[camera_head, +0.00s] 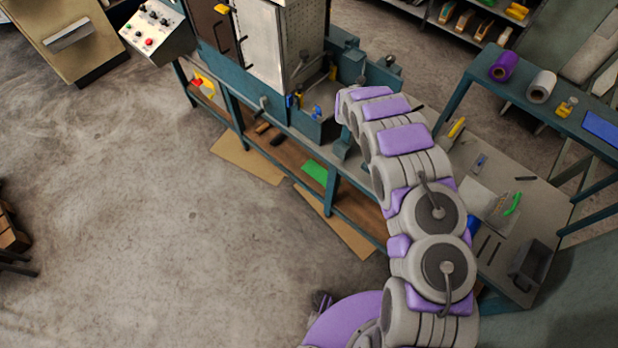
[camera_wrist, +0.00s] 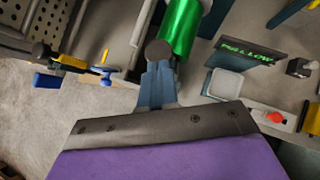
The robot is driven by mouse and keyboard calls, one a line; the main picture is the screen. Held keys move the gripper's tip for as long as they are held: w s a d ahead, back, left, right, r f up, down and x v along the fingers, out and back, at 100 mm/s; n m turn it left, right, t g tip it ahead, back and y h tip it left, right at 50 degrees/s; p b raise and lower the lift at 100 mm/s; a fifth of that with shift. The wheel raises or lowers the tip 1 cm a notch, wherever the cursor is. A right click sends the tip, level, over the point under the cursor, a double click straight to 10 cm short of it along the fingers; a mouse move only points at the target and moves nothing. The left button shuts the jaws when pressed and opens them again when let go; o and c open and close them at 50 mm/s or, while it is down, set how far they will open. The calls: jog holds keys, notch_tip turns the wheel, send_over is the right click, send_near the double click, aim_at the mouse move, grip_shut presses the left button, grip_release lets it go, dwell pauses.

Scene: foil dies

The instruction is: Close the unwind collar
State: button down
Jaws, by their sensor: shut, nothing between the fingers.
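A bright green foil roll (camera_wrist: 183,28) shows in the wrist view. A dark round piece (camera_wrist: 158,53) sits at its near end, on top of a blue-grey stand (camera_wrist: 159,82). This round piece may be the unwind collar, but I cannot tell whether it is open or closed. My gripper (camera_wrist: 163,118) fills the bottom of the wrist view, purple with a dark bolted plate. It is shut and empty, just below the stand; contact is unclear. In the head view my gripper is hidden beyond my arm at the teal machine (camera_head: 240,70).
A silver bench (camera_head: 540,215) with a grey bin (camera_head: 530,268) lies right of my arm. In the wrist view, a dark sign with green letters (camera_wrist: 250,52) and a white dish (camera_wrist: 229,84) stand right of the roll. Open floor lies left of the machine.

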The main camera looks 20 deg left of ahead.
jog(key=shift+w+d, duration=0.15)
jog(key=shift+d, duration=0.15)
jog(key=shift+f, duration=0.1)
dwell(0.4)
